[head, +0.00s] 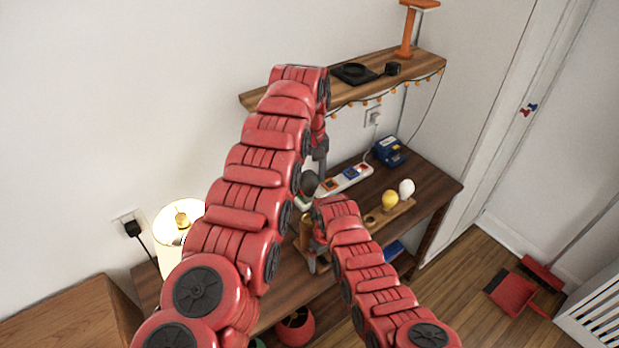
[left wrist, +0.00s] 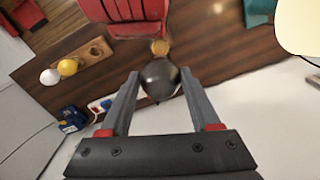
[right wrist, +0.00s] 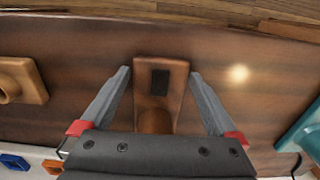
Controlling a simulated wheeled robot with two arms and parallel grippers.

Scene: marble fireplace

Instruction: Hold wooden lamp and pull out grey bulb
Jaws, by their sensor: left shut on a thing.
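The grey bulb (head: 309,184) is dark and round; in the left wrist view (left wrist: 160,78) it sits between both fingertips. My left gripper (head: 317,172) is shut on it from above, and a brass-coloured part shows just beyond the bulb. The wooden lamp (head: 303,230) stands on the dark table, mostly hidden by my arms in the head view. In the right wrist view the lamp (right wrist: 160,105) shows a wooden base with a black rectangle and a short post. My right gripper (right wrist: 160,75) is open, its fingers either side of the lamp with gaps. I cannot tell whether the bulb touches the socket.
A wooden holder (head: 388,217) carries a yellow bulb (head: 390,199) and a white bulb (head: 406,188). A power strip (head: 345,180) and blue box (head: 389,151) are at the back. A wall shelf (head: 425,62) hangs above. A lit lamp (head: 172,225) stands left.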

